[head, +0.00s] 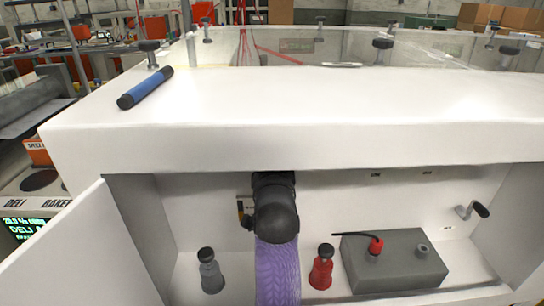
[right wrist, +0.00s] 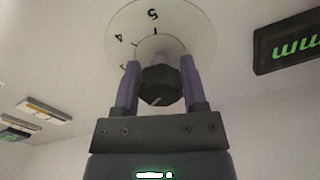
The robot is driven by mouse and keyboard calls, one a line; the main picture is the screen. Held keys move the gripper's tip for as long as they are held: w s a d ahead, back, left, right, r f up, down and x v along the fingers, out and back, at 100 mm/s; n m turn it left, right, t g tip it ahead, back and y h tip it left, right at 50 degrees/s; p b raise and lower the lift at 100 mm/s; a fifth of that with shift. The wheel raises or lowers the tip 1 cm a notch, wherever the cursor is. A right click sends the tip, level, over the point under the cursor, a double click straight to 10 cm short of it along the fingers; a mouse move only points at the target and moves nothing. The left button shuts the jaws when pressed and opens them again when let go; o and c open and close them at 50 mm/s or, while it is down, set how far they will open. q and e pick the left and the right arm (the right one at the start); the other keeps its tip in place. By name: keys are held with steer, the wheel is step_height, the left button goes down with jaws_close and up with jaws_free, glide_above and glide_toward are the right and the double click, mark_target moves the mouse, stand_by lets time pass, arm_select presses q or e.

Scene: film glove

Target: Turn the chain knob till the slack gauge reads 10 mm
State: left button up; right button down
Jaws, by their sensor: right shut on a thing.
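The chain knob (right wrist: 161,86) is dark and faceted, with a short light line on its face, in the right wrist view. My right gripper (right wrist: 160,80) has its two purple fingers shut on the knob, one on each side. Behind the knob is a pale round dial (right wrist: 192,18) with the figures 4 and 5 in sight. A black display (right wrist: 285,38) with green "mm" lettering, apparently the slack gauge, is cut off at the right edge, so its number is out of view. In the head view my right arm hides the knob and fingertips. My left gripper is not in view.
In the cabinet (head: 205,185) stand a grey bottle-like piece (head: 210,272), a red one (head: 321,270) and a grey block (head: 400,262) with a red-and-black fitting (head: 376,246). A small crank (head: 473,211) is at the right. A blue-and-black cylinder (head: 147,87) lies on top.

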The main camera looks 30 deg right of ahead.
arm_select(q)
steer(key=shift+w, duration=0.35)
arm_select(e)
steer(key=shift+c, duration=0.7)
jaws_free()
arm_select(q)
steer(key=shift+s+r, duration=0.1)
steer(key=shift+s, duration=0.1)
